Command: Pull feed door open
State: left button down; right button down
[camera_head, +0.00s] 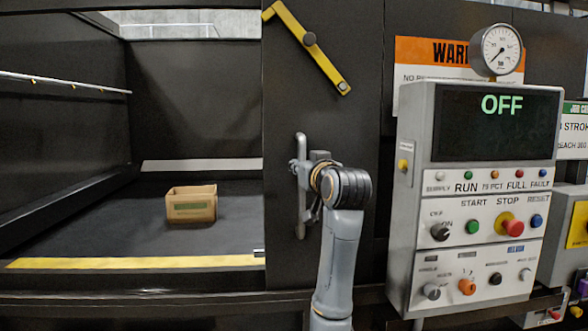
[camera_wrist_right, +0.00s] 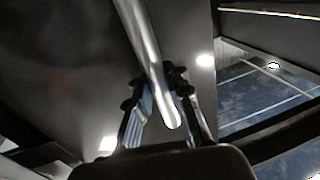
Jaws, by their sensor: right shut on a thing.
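The feed door (camera_head: 285,110) is a dark upright panel right of the chamber opening. A grey vertical bar handle (camera_head: 301,150) stands on it and also shows in the right wrist view (camera_wrist_right: 139,38). My right gripper (camera_head: 310,182) is at the middle of this handle. In the right wrist view my right gripper (camera_wrist_right: 156,84) has its fingers on either side of the bar, shut on it. The fingertips are partly hidden by my wrist in the head view. The opening left of the door is uncovered. My left gripper is not in view.
A cardboard box (camera_head: 191,204) sits on the dark chamber floor behind a yellow strip (camera_head: 130,263). A yellow latch bar (camera_head: 305,46) slants across the panel above the handle. A control box (camera_head: 412,150) with a display reading OFF stands close to the right of my arm.

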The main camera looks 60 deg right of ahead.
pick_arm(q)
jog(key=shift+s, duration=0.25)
pick_arm(e)
jog(key=shift+s+d+f, duration=0.1)
jog(key=shift+d+f, duration=0.05)
jog(key=shift+f, duration=0.05)
jog(key=c, duration=1.5)
grip_release()
jog(key=shift+o, duration=1.1)
jog(key=shift+s+r, duration=0.15)
jog(key=shift+s, duration=0.05)
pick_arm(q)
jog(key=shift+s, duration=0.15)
pick_arm(e)
jog(key=shift+s+r, duration=0.1)
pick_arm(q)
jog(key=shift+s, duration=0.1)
pick_arm(e)
jog(key=shift+a, duration=0.2)
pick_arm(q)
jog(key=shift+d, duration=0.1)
pick_arm(e)
jog(key=v, duration=1.2)
jog(key=shift+d, duration=0.15)
